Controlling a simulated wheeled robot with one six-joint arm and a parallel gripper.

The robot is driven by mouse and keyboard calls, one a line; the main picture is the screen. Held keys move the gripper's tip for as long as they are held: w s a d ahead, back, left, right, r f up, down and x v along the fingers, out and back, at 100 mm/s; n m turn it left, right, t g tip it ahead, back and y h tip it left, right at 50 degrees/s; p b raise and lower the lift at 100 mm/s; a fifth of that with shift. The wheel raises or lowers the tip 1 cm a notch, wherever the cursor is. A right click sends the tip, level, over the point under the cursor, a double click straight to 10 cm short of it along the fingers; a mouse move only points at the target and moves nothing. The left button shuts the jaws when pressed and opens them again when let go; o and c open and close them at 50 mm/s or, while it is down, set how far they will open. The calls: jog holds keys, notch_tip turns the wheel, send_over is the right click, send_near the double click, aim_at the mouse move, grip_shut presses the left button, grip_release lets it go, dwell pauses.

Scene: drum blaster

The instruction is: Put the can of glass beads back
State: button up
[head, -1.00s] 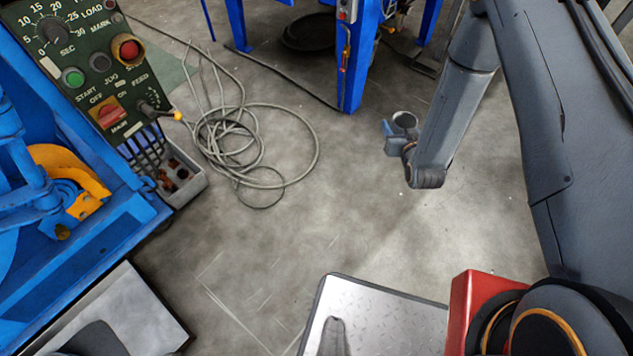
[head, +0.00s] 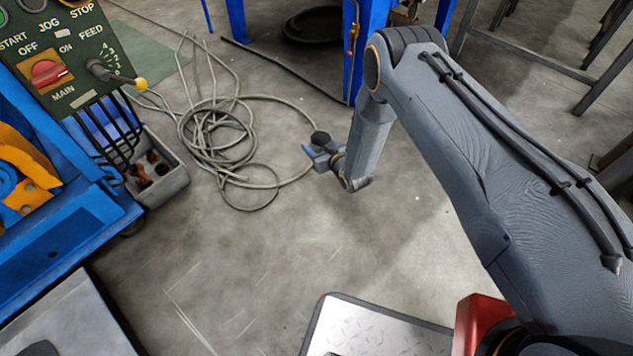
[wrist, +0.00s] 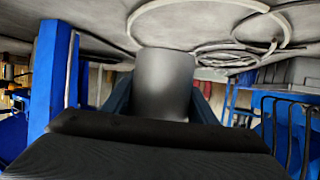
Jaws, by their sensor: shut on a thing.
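A plain grey can (wrist: 163,75), held between the two dark blue fingers of my gripper (wrist: 163,100), fills the middle of the wrist view. In the head view the can (head: 320,138) is small, with a dark round top, beside the blue fingers of my gripper (head: 314,150). My gripper is shut on the can, in front of the cable coil in the picture. Whether beads are inside, and any label, cannot be made out. I see no clear place where the can belongs.
A coiled grey cable (head: 215,135) lies on the floor. A blue machine with a control panel (head: 60,60) and a grey bin (head: 160,175) of small brown parts stand at left. A blue frame post (head: 368,50) stands behind my arm. The central floor is open.

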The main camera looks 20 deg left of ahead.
aim_at(312, 171)
jog(key=f+b, duration=0.1)
jog(key=f, duration=0.3)
jog(key=a+f+b, duration=0.1)
jog(key=f+b, duration=0.1)
jog(key=f, duration=0.2)
jog(key=f+b, duration=0.2)
jog(key=f, duration=0.1)
jog(key=shift+a+f, duration=0.4)
jog(key=shift+f, duration=0.2)
jog(key=o, duration=1.2)
jog(key=shift+s, duration=0.1)
jog(key=shift+c, duration=0.2)
